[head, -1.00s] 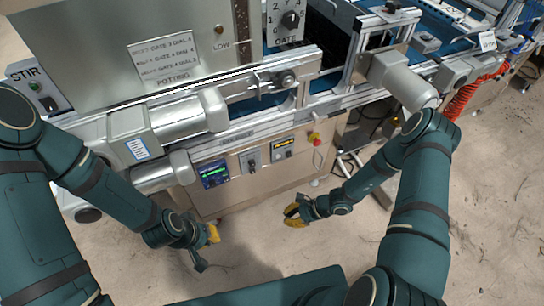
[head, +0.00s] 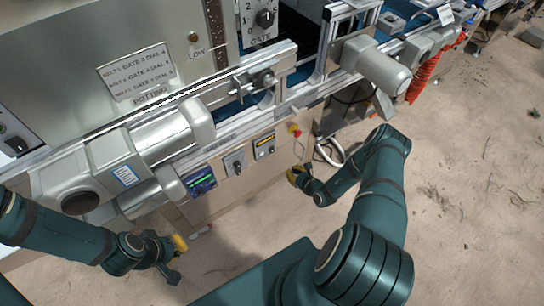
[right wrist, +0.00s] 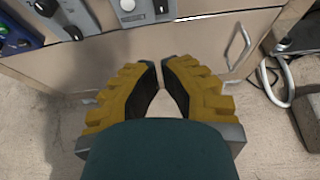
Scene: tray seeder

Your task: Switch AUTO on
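No AUTO label is legible. My right gripper (head: 294,176) is in front of and below these panels, apart from them. My left gripper (head: 178,261) is open and empty, low at the left over the floor.
A red stop button (head: 296,130) sits right of the panels. A cabinet handle (right wrist: 238,45) sticks out at right. Grey motors (head: 165,135) overhang the cabinet. A white hose (head: 328,152) lies beside it.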

